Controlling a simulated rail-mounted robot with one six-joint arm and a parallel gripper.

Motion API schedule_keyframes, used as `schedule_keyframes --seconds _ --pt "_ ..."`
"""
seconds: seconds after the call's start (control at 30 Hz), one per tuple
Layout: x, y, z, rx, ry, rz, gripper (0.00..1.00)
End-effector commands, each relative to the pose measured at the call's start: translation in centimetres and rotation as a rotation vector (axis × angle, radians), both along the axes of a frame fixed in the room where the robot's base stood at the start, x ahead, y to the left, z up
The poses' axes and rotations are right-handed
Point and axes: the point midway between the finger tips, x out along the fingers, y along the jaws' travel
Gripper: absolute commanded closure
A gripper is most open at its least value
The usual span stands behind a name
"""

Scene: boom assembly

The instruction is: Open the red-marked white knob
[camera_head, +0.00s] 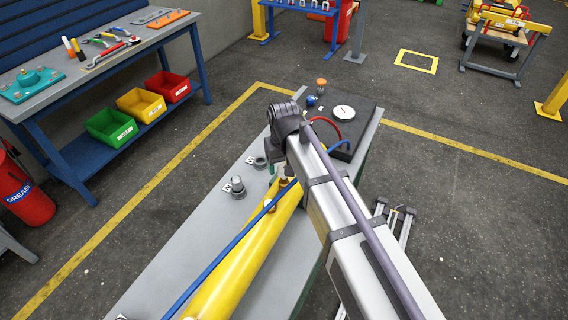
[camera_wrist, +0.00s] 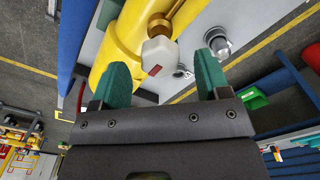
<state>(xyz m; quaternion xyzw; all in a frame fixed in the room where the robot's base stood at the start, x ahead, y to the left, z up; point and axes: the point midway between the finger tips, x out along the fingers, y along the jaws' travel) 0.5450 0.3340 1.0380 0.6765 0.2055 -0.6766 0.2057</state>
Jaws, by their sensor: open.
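The white knob (camera_wrist: 158,55) shows in the wrist view, with a red mark on its lower face. It sits on a brass stem (camera_wrist: 159,22) on the yellow cylinder (camera_wrist: 132,30). My gripper (camera_wrist: 161,72) is open, with one teal finger on each side of the knob. The fingertips are level with it, with gaps on both sides, and the jaws hold nothing. In the head view my arm covers the knob and most of the gripper. The yellow cylinder also shows there (camera_head: 235,265), lying along the grey bench.
A blue hose (camera_head: 240,236) runs beside the cylinder. Grey fittings stand on the grey bench (camera_head: 180,250). A black plate with a round white gauge (camera_head: 344,112) lies at its far end. A tool bench (camera_head: 140,60) stands at the left, with coloured bins beneath it.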

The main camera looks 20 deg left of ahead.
Motion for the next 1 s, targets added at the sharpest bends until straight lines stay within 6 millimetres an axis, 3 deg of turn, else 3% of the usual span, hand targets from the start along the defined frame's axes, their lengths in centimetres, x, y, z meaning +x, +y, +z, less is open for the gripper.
schedule_keyframes --seconds 0.03,0.2,0.37,0.87,0.93,1.0 --pt "0.0 0.0 2.1 0.000 0.000 0.000 0.31" --pt "0.0 0.0 6.6 0.000 0.000 0.000 0.31" --pt "0.0 0.0 9.2 0.000 0.000 0.000 0.31" --pt "-0.1 -0.1 9.1 0.000 0.000 0.001 0.31" --pt "-1.6 -1.1 9.1 0.000 0.000 0.001 0.31" --pt "-3.0 -4.4 8.2 -0.001 -0.001 -0.034 0.31"
